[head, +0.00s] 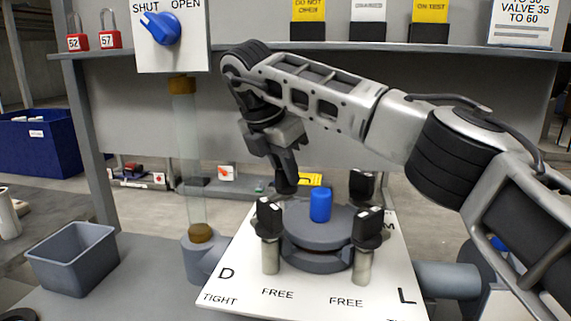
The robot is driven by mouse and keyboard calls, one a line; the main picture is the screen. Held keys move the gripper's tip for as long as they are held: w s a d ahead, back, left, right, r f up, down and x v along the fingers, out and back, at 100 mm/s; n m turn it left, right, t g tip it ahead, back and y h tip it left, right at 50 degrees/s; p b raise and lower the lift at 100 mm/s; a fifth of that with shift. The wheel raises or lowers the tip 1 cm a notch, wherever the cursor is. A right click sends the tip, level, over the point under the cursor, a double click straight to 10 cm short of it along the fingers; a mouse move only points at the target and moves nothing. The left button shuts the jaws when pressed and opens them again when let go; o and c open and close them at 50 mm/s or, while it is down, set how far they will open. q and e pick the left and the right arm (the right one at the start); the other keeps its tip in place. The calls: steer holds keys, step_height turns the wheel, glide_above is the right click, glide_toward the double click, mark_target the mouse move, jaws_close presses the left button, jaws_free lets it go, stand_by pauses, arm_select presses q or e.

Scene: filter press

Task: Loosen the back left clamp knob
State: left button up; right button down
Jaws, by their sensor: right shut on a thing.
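The filter press is a grey round lid (318,222) with a blue cylinder (320,204) on top, set on a white plate (235,291). Black clamp knobs stand around the lid. The back left clamp knob (287,187) is mostly covered by my right gripper (286,176). That gripper reaches down from above and is shut on this knob. The front left knob (268,218), front right knob (367,228) and back right knob (362,188) stand upright and apart from the gripper. My left gripper is not in view.
A glass tube (189,150) rises left of the press, below a panel with a blue valve handle (160,28). A grey open bin (74,266) stands on the bench at left. A pipe (447,279) leaves the press at right. A shelf (320,53) with signs runs behind.

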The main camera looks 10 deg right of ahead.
steer(key=shift+m+p, duration=0.35)
steer(key=shift+m, duration=0.45)
steer(key=shift+g, duration=0.3)
steer(key=c, duration=1.4)
jaws_free()
steer(key=shift+o, duration=0.2)
steer(key=shift+r, duration=0.55)
step_height(320, 180, up, 3)
steer(key=shift+s+f, duration=0.15)
steer(key=shift+f, duration=0.05)
steer(key=s+a+r+b, duration=0.1)
steer(key=s+a+r, duration=0.1)
steer(key=s+r, duration=0.7)
steer(key=s, duration=0.4)
steer(key=shift+s+a+r, duration=0.15)
steer(key=shift+s+a, duration=0.05)
steer(key=shift+a, duration=0.15)
